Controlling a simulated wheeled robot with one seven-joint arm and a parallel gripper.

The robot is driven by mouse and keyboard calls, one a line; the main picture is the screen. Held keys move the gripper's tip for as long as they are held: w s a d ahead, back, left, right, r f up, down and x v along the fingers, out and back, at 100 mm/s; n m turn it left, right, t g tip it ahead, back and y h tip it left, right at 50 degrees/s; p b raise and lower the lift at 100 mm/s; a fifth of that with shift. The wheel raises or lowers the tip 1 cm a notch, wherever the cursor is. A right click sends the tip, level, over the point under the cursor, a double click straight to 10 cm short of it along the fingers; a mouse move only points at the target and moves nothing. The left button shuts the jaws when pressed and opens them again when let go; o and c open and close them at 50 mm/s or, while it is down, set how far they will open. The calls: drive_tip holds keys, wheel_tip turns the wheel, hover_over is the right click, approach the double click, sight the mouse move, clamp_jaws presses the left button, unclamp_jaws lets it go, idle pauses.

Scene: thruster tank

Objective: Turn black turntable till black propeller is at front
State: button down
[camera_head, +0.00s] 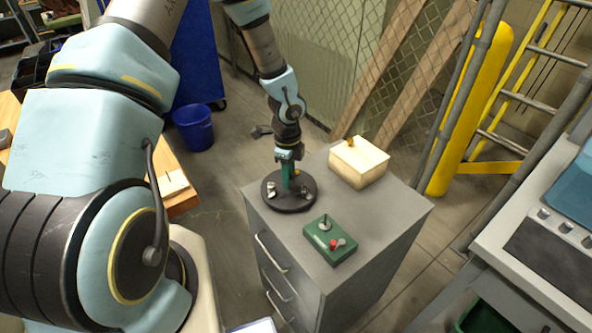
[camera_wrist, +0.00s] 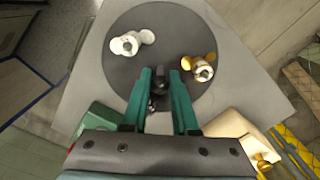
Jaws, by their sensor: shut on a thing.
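The black turntable (camera_head: 289,204) lies flat on a grey cabinet top, and its disc fills the upper middle of the wrist view (camera_wrist: 125,72). My gripper (camera_head: 288,186) points down at about the disc's middle. Its teal fingers (camera_wrist: 160,75) are shut on a dark upright knob (camera_wrist: 158,80) there. A white propeller (camera_wrist: 130,43) sits on the disc at the upper left in the wrist view, and a brass one (camera_wrist: 199,67) at the right. A small dark piece with a metallic end (camera_wrist: 152,105), perhaps the black propeller, shows partly between the fingers; it seems to be at the disc's right in the head view.
A green box (camera_head: 330,240) with a lever and red knob stands front right of the turntable. A cream box (camera_head: 359,163) with a brass knob stands behind right. The cabinet top (camera_head: 395,212) is bare at the right. A yellow post (camera_head: 470,110) stands beyond.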

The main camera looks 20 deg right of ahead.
drive_tip(key=shift+m+p, duration=0.45)
drive_tip(key=shift+m, duration=0.25)
drive_tip(key=shift+m+p, duration=0.65)
drive_tip(key=shift+m, duration=0.35)
drive_tip(key=c, duration=0.8)
unclamp_jaws()
drive_tip(key=shift+o, duration=0.2)
wheel_tip(320, 180, up, 4)
drive_tip(key=p, duration=0.3)
drive_tip(key=shift+f, duration=0.2)
drive_tip(key=shift+r+p, duration=0.3)
drive_tip(key=shift+r, duration=2.4)
